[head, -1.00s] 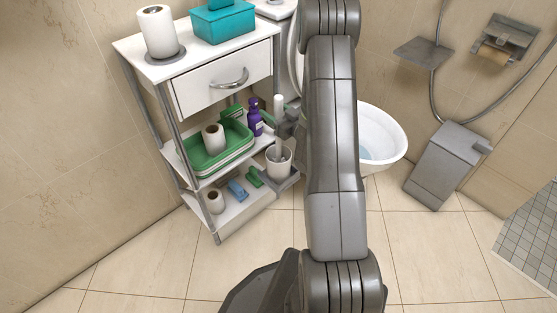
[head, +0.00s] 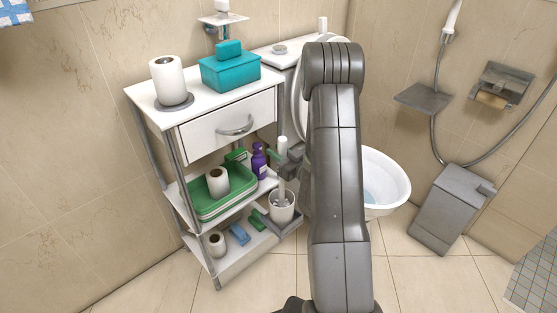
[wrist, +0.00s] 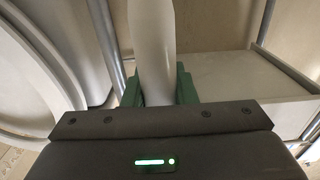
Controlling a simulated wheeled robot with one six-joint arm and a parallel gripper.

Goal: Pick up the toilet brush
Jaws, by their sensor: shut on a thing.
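The toilet brush has a white handle (head: 282,146), which stands upright beside the shelf unit in the head view. Its lower end meets the white cup-shaped holder (head: 283,213); I cannot tell how deep it sits there. My gripper (head: 277,156), with green fingers, is shut on the handle, and my arm partly hides it. In the wrist view the white handle (wrist: 152,45) rises between the green fingers of my gripper (wrist: 160,90), one on each side. The brush's lower part is hidden in that view.
The shelf unit (head: 232,133) stands just left of the brush, with a green tray (head: 208,203), a purple bottle (head: 258,163) and paper rolls. The toilet (head: 386,182) is to the right, partly behind my arm. A grey bin (head: 447,212) stands farther right. Tiled floor is clear in front.

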